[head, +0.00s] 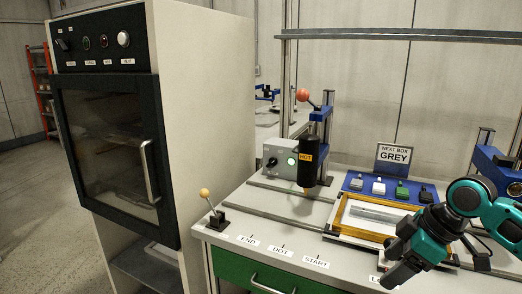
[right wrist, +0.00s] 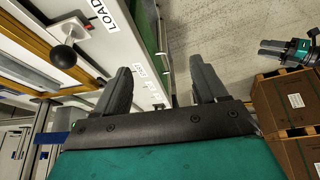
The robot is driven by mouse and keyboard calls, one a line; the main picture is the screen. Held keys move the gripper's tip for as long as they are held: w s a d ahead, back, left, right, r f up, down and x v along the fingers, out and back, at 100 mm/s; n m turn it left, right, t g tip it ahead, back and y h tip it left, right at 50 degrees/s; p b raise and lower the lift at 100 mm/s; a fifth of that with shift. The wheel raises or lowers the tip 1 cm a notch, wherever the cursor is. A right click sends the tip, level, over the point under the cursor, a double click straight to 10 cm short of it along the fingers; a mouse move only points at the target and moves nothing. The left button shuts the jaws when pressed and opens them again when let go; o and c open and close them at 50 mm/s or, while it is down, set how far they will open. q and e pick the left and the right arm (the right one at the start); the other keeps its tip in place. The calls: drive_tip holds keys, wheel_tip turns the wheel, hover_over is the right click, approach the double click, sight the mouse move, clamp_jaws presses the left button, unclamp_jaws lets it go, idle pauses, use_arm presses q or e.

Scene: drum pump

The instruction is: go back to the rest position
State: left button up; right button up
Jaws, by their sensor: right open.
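My right gripper (head: 392,268) is at the lower right of the head view, over the front edge of the workbench (head: 238,232) by the partly covered "LO..." label. In the right wrist view its two dark fingers (right wrist: 160,88) stand apart with nothing between them. Beyond them lie the bench front and the floor. A teal and dark gripper (right wrist: 272,48), apparently my left one, shows small at the upper right of the right wrist view. Its opening is too small to judge. The head view does not show it.
A yellow-framed tray (head: 345,232) lies close behind my right gripper. A black ball knob (right wrist: 68,58) stands by the LOAD label. The press (head: 308,165), yellow-knobbed lever (head: 205,194) and oven cabinet (head: 200,100) are further left. Cardboard boxes (right wrist: 285,95) stand beyond open floor (right wrist: 215,35).

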drive_tip(key=s+a+f+m+t+y, duration=0.1)
drive_tip(key=s+a+f+m+t, duration=0.1)
drive_tip(key=a+f, duration=0.45)
drive_tip(key=s+a+f+m+t, duration=0.1)
drive_tip(key=a+f+m+t, duration=0.15)
drive_tip(key=f, duration=0.75)
use_arm(q)
drive_tip(key=shift+d, duration=0.1)
use_arm(e)
drive_tip(key=s+f+m+t+h, duration=0.1)
drive_tip(key=s+f+m, duration=0.1)
drive_tip(key=s+f, duration=0.2)
drive_tip(key=s+d+f+m+t+h, duration=0.1)
drive_tip(key=s+f+m+t+h, duration=0.1)
drive_tip(key=s, duration=0.8)
drive_tip(key=shift+s+f+m, duration=0.4)
drive_tip(key=shift+f+m, duration=0.15)
drive_tip(key=shift+f, duration=0.35)
use_arm(q)
drive_tip(key=shift+w, duration=0.2)
use_arm(e)
drive_tip(key=shift+d+t, duration=0.1)
drive_tip(key=shift+t, duration=0.15)
